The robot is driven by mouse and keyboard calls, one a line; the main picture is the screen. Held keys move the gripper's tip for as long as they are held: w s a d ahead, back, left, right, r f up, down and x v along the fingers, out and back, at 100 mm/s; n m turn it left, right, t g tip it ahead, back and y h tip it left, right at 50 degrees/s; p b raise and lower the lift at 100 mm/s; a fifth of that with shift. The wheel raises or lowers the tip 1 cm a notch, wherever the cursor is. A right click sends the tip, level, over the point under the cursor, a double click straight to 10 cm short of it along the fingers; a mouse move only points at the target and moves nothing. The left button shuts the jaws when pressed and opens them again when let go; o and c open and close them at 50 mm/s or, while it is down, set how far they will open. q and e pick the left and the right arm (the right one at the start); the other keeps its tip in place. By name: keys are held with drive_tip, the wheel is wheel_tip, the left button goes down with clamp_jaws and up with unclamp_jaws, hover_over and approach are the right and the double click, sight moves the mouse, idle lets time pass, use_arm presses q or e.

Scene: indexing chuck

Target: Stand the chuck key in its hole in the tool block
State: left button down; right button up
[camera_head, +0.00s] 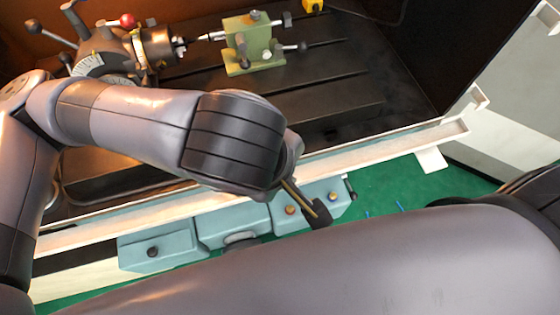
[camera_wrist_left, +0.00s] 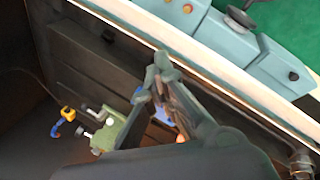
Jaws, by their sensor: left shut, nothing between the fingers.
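My left gripper (camera_wrist_left: 161,68) shows in the left wrist view, its dark fingers drawn together at the tips with nothing seen held. It is above the dark machine table, with the table's pale front edge beyond it. I cannot make out the chuck key or identify the tool block in either view. My right gripper is not in view; a large arm link of mine crosses the bottom of the head view.
The indexing chuck (camera_head: 157,46) stands at the upper left, facing a green tailstock (camera_head: 248,45) on the slotted table (camera_head: 335,98). A yellow object (camera_head: 312,5) is at the back. Teal boxes with knobs (camera_head: 160,247) line the front below the pale edge. The table's right part is clear.

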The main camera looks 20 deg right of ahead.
use_arm(q)
drive_tip(key=c, duration=2.4)
unclamp_jaws()
drive_tip(key=shift+s, duration=0.1)
drive_tip(key=c, duration=1.9)
unclamp_jaws()
wheel_tip(320, 180, up, 10)
